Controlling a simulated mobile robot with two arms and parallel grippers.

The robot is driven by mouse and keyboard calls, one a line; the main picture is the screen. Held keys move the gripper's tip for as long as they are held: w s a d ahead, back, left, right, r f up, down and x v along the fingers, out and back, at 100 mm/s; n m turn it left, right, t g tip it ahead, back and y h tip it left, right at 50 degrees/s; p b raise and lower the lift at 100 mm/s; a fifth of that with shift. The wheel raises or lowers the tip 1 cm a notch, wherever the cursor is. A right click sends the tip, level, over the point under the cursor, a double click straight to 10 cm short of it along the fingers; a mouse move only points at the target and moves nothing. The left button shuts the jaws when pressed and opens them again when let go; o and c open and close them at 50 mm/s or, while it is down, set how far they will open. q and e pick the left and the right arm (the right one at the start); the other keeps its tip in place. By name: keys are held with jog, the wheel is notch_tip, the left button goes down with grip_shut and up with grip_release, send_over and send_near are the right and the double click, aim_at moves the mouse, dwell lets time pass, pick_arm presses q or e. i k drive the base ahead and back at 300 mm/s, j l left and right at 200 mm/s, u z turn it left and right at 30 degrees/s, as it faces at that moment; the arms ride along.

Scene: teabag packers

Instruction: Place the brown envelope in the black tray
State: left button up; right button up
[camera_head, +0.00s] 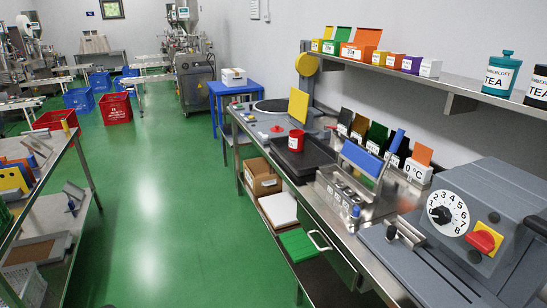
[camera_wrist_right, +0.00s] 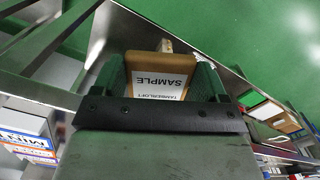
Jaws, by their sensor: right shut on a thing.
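The brown envelope (camera_wrist_right: 150,60) carries a white label reading SAMPLE, upside down in the right wrist view. My right gripper (camera_wrist_right: 160,82) is shut on it, a dark green finger on each side. The black tray (camera_head: 312,160) lies on the steel bench in the head view, with a red mug (camera_head: 295,140) at it. The tray is not clearly visible in the wrist view. I see neither gripper in the head view, and the left gripper is in no frame.
A rack of labelled cards (camera_head: 376,135) and a metal holder with a blue handle (camera_head: 362,160) stand right of the tray. A grey machine with a dial (camera_head: 448,214) fills the right end. A yellow panel (camera_head: 298,105) stands behind the tray. Green floor (camera_head: 165,220) is clear at left.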

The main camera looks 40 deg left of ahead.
aim_at(312, 163)
jog(key=i+j+u, duration=0.15)
jog(key=j+u, duration=0.15)
jog(key=u, duration=0.15)
jog(key=i+j+u, duration=0.2)
jog(key=u, duration=0.25)
jog(key=i+j+u, duration=0.2)
jog(key=u, duration=0.25)
